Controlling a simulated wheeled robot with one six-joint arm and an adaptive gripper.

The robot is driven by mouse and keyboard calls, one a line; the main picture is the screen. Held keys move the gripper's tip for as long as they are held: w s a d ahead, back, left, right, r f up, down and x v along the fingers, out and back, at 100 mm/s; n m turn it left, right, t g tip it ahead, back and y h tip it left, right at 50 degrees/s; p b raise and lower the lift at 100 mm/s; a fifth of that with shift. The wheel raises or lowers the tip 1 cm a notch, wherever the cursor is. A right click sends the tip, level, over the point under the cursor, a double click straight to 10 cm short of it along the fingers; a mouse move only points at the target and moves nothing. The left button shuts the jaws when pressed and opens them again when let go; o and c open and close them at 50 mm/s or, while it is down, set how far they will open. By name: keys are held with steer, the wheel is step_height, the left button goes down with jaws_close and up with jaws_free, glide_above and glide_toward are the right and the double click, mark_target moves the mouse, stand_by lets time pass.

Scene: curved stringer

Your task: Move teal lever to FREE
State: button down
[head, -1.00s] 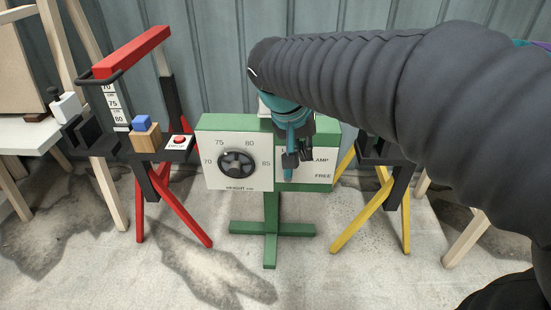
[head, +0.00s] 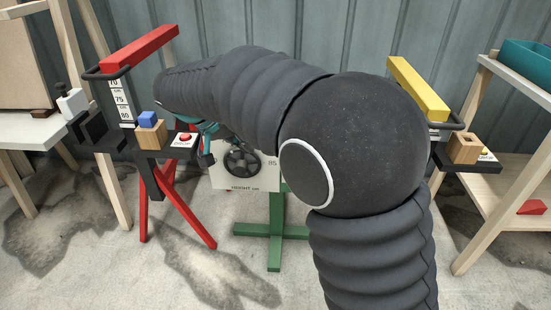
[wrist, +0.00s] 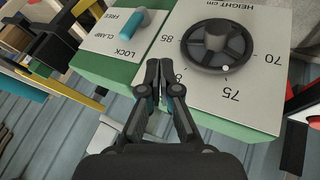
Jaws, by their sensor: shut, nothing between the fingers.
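The teal lever (wrist: 130,24) shows in the wrist view on a white plate (wrist: 100,48) lettered FREE, CLAMP and LOCK. Its angle there is oblique, so I cannot tell surely which word it points to. In the head view the gripper (head: 205,158) is partly seen at the left edge of the dial plate.
The black height dial (wrist: 216,46) sits on the adjoining white plate (head: 228,181). A green stand (head: 274,215) carries both. A yellow-topped trestle (head: 418,90) stands right.

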steer(key=w+d+f+b, duration=0.1)
steer(key=w+d+f, duration=0.2)
steer(key=d+f, duration=0.5)
steer(key=shift+w+d+b, duration=0.2)
steer(key=shift+d+b, duration=0.1)
steer(key=shift+d, duration=0.15)
steer(key=shift+r, duration=0.1)
